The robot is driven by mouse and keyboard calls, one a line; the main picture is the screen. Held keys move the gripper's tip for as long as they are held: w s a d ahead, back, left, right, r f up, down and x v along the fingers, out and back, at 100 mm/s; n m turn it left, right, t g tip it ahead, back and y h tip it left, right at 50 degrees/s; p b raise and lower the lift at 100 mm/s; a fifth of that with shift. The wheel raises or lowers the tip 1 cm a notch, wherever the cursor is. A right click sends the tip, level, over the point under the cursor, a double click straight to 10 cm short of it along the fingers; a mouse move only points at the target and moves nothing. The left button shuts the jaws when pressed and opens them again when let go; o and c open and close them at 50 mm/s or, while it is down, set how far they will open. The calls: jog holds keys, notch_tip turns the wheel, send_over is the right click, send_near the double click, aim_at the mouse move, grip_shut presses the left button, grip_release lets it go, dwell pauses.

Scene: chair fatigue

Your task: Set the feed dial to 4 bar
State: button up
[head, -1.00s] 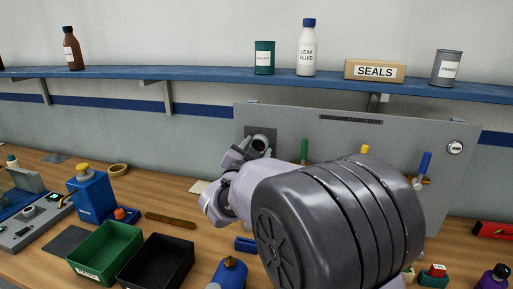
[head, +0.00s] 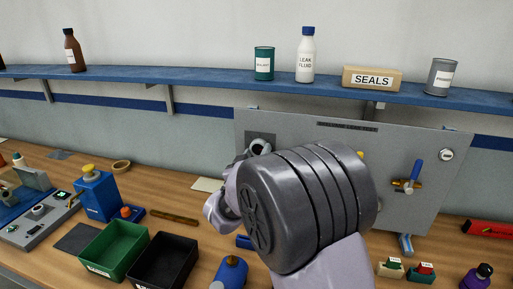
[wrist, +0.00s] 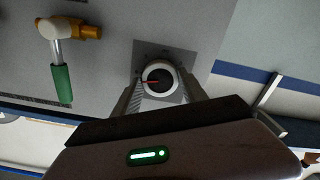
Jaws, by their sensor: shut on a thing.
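The feed dial (wrist: 157,81) is a round knob with a pale ring, a dark centre and a red pointer. It sits on a darker square plate (wrist: 176,56) with small marks I cannot read. The red pointer points left in the wrist view. My gripper (wrist: 161,88) has one finger on each side of the dial and is shut on it. In the head view the dial (head: 260,146) shows at the panel's left, partly hidden by my arm, which also hides most of my gripper.
The grey panel (head: 430,140) carries a blue-handled valve (head: 414,172) at right and a round gauge (head: 446,155). A green-handled valve (wrist: 62,80) is near the dial. Green (head: 103,270) and black (head: 143,283) bins stand on the bench, and a blue shelf (head: 200,85) runs above.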

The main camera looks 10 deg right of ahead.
jog(key=n+p, duration=0.3)
jog(key=n, duration=0.2)
jog(key=shift+n, duration=0.4)
jog(key=shift+n+p, duration=0.3)
jog(key=shift+p, duration=0.05)
jog(key=o, duration=1.4)
jog(key=v, duration=1.7)
jog(key=shift+s+a, duration=0.1)
jog(key=shift+s, duration=0.1)
